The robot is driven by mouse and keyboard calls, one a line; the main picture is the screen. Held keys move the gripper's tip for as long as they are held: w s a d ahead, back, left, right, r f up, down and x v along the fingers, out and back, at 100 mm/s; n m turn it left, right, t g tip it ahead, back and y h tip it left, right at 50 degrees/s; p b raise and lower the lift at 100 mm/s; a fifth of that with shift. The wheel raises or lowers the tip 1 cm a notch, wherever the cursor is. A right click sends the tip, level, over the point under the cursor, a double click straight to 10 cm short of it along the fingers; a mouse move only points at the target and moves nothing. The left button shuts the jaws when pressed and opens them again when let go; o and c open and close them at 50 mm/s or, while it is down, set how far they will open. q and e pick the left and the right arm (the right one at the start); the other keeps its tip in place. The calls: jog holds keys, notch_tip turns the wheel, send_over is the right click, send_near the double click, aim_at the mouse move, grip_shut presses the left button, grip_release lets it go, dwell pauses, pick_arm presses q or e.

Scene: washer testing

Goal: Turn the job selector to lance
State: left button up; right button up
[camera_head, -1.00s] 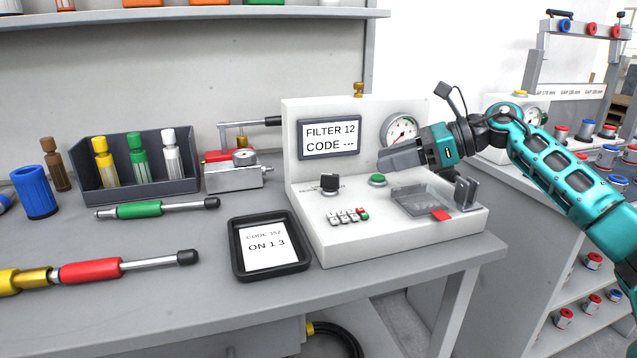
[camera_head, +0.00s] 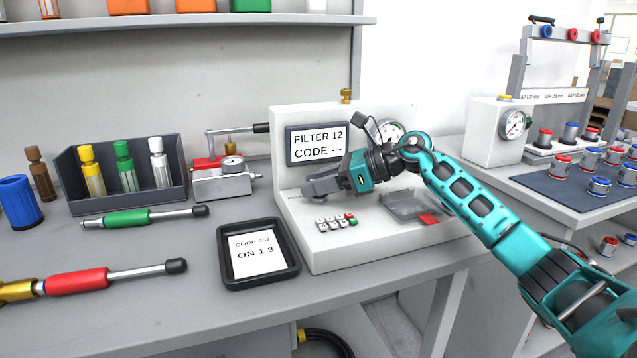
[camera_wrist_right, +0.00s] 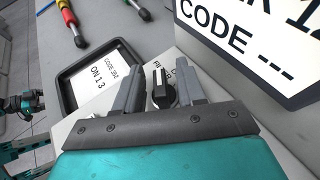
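The job selector is a black knob (camera_wrist_right: 162,92) with a pale pointer mark on the white test machine (camera_head: 345,250). In the head view my right gripper (camera_head: 310,187) covers it. In the right wrist view the knob stands between the two grey fingers of my right gripper (camera_wrist_right: 159,72), with a gap showing on each side, so the gripper is open around it. The labels by the knob are mostly hidden. The display (camera_head: 318,145) reads FILTER 12, CODE ---. Teal and black parts, likely my left arm, show at the left edge of the right wrist view; its fingers are unclear.
A black tray (camera_head: 289,262) with a card reading CODE 352, ON 1 3 lies left of the machine.

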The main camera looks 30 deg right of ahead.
pick_arm(q)
jog(key=shift+r, duration=0.1)
pick_arm(e)
jog(key=shift+c, duration=1.3)
pick_arm(q)
jog(key=shift+w, duration=0.1)
pick_arm(e)
grip_shut()
